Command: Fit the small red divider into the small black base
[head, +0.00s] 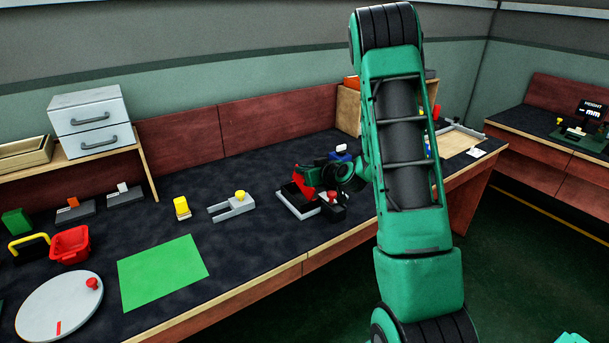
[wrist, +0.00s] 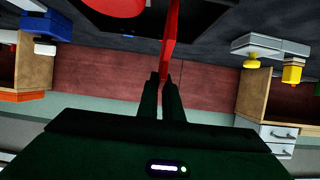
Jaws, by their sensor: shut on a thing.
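The small red divider (head: 303,187) is held on edge by my gripper (wrist: 163,78), whose two fingers are closed on it. In the wrist view the divider (wrist: 171,35) stretches away from the fingertips as a thin red plate. The small black base (head: 289,193) sits on the table on a light grey plate, just left of my gripper in the head view. The divider is at the base, over or partly inside it. I cannot tell whether its lower edge is seated, since my gripper and the divider itself hide part of the base.
A red-knobbed black block (head: 332,202) stands close to the base's right side. A grey fixture with a yellow knob (head: 233,205) and a yellow-topped block (head: 182,208) lie to the left. A blue block (head: 341,155) is behind. A green mat (head: 163,270) lies at front left.

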